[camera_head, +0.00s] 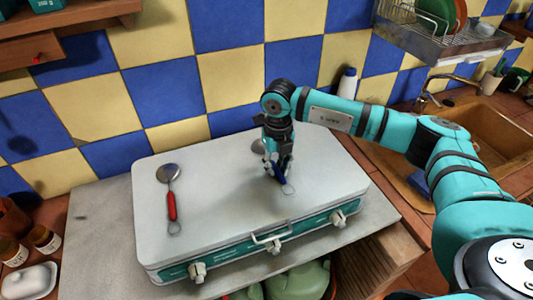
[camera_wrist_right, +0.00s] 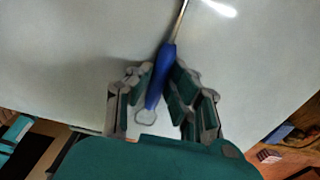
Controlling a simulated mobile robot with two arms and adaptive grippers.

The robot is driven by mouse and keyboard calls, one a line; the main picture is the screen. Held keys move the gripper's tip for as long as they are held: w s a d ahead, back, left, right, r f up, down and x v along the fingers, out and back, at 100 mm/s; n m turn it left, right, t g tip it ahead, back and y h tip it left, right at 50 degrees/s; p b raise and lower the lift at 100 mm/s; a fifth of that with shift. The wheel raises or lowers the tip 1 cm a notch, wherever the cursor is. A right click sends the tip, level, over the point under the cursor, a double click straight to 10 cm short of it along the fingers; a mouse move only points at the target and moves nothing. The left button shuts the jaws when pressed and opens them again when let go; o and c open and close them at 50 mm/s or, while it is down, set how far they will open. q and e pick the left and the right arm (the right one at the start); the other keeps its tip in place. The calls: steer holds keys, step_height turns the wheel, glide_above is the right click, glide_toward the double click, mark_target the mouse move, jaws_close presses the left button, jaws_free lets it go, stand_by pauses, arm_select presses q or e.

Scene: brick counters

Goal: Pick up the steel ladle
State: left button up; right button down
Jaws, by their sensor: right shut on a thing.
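A ladle with a steel bowl and blue handle (camera_head: 281,178) is on the white lid of a case. Its bowl is partly hidden behind my right gripper (camera_head: 276,168). In the right wrist view the blue handle (camera_wrist_right: 161,76) lies between the two fingers, which are shut on it. A second ladle, with a steel bowl and red handle (camera_head: 171,206), lies on the lid's left part. My left gripper is not in view.
The white case (camera_head: 220,215) has knobs and a handle along its front and stands on a grey counter (camera_head: 95,225). Small jars (camera_head: 44,238) stand at the left. A sink (camera_head: 490,128) and dish rack (camera_head: 445,38) are at the right. The lid's middle is clear.

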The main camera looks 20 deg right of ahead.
mark_target(276, 167)
steer(key=shift+r, duration=0.1)
stand_by(0.3)
steer(key=shift+w+r+b, duration=0.1)
steer(key=shift+r+b, duration=0.35)
steer(key=shift+r, duration=0.05)
step_height(276, 167, up, 2)
steer(key=shift+r+b, duration=0.1)
steer(key=shift+b, duration=0.65)
steer(key=s+a+b, duration=0.1)
steer(key=s+a, duration=0.2)
steer(key=s, duration=0.1)
steer(key=s+a+r+b, duration=0.1)
steer(key=s+a+b, duration=0.1)
steer(key=s+a, duration=0.1)
steer(key=s+a+b, duration=0.1)
steer(key=s+a, duration=0.2)
steer(key=s, duration=0.2)
steer(key=shift+s+r+b, duration=0.15)
steer(key=shift+r+b, duration=0.1)
steer(key=shift+b, duration=0.05)
steer(key=shift+s+a+r, duration=0.1)
steer(key=shift+s+a, duration=0.15)
steer(key=shift+s, duration=0.15)
